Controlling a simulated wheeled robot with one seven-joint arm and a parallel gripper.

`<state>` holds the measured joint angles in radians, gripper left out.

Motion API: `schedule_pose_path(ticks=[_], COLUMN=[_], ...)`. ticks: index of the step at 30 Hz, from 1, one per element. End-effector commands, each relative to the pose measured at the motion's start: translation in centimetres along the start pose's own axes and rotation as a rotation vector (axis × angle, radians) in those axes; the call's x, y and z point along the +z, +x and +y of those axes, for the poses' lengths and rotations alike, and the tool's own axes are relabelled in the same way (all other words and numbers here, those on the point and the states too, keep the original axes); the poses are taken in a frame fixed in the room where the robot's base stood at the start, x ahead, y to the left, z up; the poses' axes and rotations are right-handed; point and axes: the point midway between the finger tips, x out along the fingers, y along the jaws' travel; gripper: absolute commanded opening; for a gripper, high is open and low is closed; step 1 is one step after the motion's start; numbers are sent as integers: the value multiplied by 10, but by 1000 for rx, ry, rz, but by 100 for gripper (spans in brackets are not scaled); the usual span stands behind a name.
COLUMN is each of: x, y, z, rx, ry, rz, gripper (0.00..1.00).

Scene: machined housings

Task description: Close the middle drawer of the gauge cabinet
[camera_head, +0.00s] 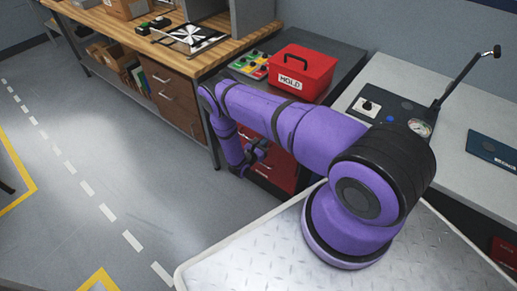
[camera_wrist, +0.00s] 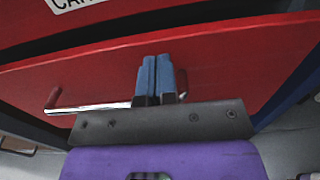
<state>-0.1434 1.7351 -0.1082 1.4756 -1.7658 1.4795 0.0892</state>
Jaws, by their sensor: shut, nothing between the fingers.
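The gauge cabinet (camera_head: 283,172) is red-fronted and stands under the dark-topped bench, partly hidden behind my arm in the head view. In the wrist view a red drawer front (camera_wrist: 225,70) fills the middle, with a silver bar handle (camera_wrist: 95,108) on red end posts. A dark band separates it from a red panel above bearing a cut-off white label. I cannot tell how far the drawer stands out. My gripper (camera_wrist: 157,62) is shut and empty, its blue fingers before the drawer front and covering the handle's right part. Contact is unclear.
A red toolbox (camera_head: 302,72) marked MOLD and a tray of coloured pieces (camera_head: 250,65) sit on top of the cabinet. A wooden workbench (camera_head: 190,50) with brown drawers stands to the left. A grey bench (camera_head: 455,125) stands right. Floor at left is clear.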

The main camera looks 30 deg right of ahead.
Motion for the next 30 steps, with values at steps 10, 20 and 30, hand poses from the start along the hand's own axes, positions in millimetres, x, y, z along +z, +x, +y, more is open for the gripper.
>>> schedule_pose_path(ticks=[10, 20, 30], x=[0, 0, 0], y=[10, 26, 62], z=[0, 0, 1], rx=[0, 2, 1], ry=[-1, 0, 1], rz=[0, -2, -1], gripper=[0, 0, 0])
